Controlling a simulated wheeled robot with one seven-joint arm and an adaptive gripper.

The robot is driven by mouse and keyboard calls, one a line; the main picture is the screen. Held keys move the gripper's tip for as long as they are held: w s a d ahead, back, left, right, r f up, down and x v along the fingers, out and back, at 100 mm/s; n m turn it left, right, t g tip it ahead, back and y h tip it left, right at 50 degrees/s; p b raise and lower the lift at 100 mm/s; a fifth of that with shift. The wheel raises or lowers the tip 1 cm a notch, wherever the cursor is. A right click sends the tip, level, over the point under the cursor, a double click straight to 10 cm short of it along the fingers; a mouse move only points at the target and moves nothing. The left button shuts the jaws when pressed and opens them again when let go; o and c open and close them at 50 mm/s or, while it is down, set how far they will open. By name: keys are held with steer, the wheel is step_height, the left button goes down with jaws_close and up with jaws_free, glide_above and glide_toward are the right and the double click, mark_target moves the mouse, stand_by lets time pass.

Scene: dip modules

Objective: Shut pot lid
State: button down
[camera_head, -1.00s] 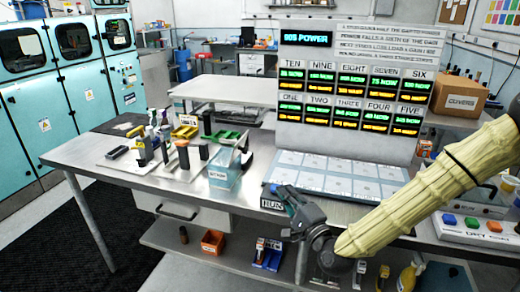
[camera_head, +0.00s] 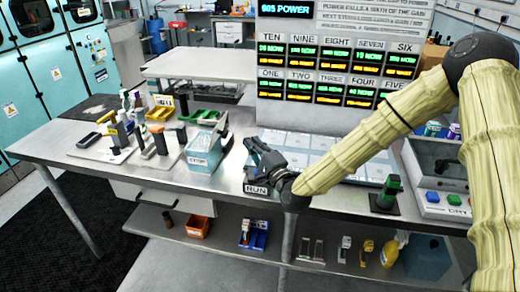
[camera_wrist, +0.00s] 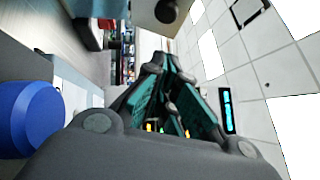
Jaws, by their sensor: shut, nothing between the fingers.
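My gripper (camera_head: 258,152) is over the front edge of the main bench, just above the RUN label, shut and empty. Its dark fingers also show in the wrist view (camera_wrist: 163,68). A grey box-shaped unit (camera_head: 437,160) with blue and green buttons and a partly visible "DRY" label stands at the right end of the bench, well right of my gripper and partly hidden by my arm. I cannot tell for sure whether it is the pot, or whether its lid is open. No lid is clearly visible.
A clear labelled bin (camera_head: 204,154) stands left of my gripper. Small tools and yellow and green trays (camera_head: 159,113) lie further left. A display panel (camera_head: 340,70) rises behind a pale tiled plate (camera_head: 290,147). A green-and-black item (camera_head: 386,192) stands at the front right.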

mark_target(223, 133)
steer(key=shift+w+a+r+p, duration=0.2)
steer(key=shift+w+a+p, duration=0.15)
steer(key=shift+a, duration=0.35)
steer(key=shift+w+a+r+p, duration=0.15)
steer(key=shift+w+a+p, duration=0.2)
steer(key=shift+a, duration=0.4)
steer(key=shift+w+a+r+p, duration=0.2)
steer(key=shift+w+a, duration=0.25)
steer(key=shift+a, duration=0.25)
steer(key=shift+r, duration=0.2)
steer(key=shift+a+r+n+g, duration=0.15)
steer(key=shift+r+n+g, duration=0.05)
steer(key=shift+n+g, duration=0.1)
